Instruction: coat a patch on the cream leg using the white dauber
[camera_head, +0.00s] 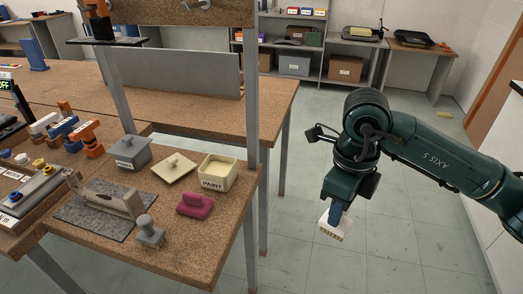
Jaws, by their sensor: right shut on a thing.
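The cream leg (118,203) lies on a grey mat (78,219) on the near bench, at the left of the head view. My right gripper (338,206) points down over open floor, well to the right of the bench. It is shut on a white, brush-like thing, which I take for the white dauber (332,228). The dauber hangs below the fingers, apart from everything else. An open cream box marked PAINT (213,184) stands at the bench's right side; a cream lid with a knob (174,169) lies beside it. My left gripper is not in view.
A lidded grey pot (130,154), a magenta block with a handle (195,205) and a grey knobbed tool (150,236) surround the leg. A grey upright post (251,90) rises by the bench's right edge. Clear floor lies right of the bench.

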